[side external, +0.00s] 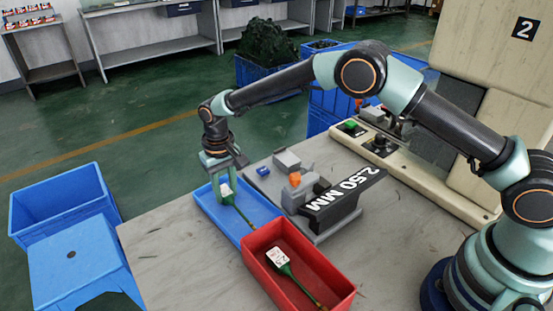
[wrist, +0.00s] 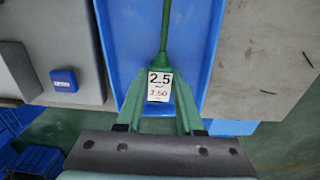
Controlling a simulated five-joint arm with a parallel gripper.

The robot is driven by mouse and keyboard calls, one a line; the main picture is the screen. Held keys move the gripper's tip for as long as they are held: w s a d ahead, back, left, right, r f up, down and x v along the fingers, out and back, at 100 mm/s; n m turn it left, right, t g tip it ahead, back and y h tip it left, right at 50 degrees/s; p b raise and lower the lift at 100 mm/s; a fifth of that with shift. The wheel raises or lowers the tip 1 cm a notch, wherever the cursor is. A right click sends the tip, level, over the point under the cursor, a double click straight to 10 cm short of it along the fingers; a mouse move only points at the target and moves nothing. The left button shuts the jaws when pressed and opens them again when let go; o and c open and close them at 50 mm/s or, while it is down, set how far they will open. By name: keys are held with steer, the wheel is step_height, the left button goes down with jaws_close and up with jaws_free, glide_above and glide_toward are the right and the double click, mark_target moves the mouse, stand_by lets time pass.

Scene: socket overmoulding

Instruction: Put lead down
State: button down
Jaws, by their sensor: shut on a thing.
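My gripper (side external: 223,191) is shut on a green lead (side external: 240,212) with a white label, over the blue tray (side external: 207,206). In the wrist view the label (wrist: 160,86) reads 2.5 and 7.50 and sits between the fingertips (wrist: 158,95). The green cable (wrist: 165,30) runs away from the gripper along the tray (wrist: 203,30). I cannot tell whether the lead touches the tray floor. A second green lead with a white label (side external: 278,257) lies in the red bin (side external: 325,262).
A grey fixture with a black 2.50 MM sign (side external: 340,198) stands right of the blue tray. A small blue block (side external: 263,171) lies near it and also shows in the wrist view (wrist: 64,80). The table's front left is clear. Blue crates (side external: 65,200) stand left of the table.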

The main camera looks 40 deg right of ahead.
steer(key=c, duration=0.5)
jaws_free()
steer(key=shift+f, duration=0.1)
steer(key=shift+c, duration=0.2)
steer(key=s+d+r+t, duration=0.1)
steer(key=d+r, duration=0.2)
steer(key=r, duration=0.7)
steer(key=s+d+r, duration=0.1)
steer(key=d+r, duration=0.1)
steer(key=r, duration=0.8)
steer(key=s+d+r+t, duration=0.2)
steer(key=s+d+r, duration=0.4)
steer(key=s+d, duration=0.15)
steer(key=s+d+f+t, duration=0.1)
steer(key=s+d, duration=0.3)
steer(key=s, duration=0.2)
steer(key=s+d+f+t, duration=0.1)
steer(key=s+d, duration=0.3)
steer(key=s, duration=0.3)
steer(key=shift+d+t, duration=0.3)
steer(key=shift+d, duration=0.05)
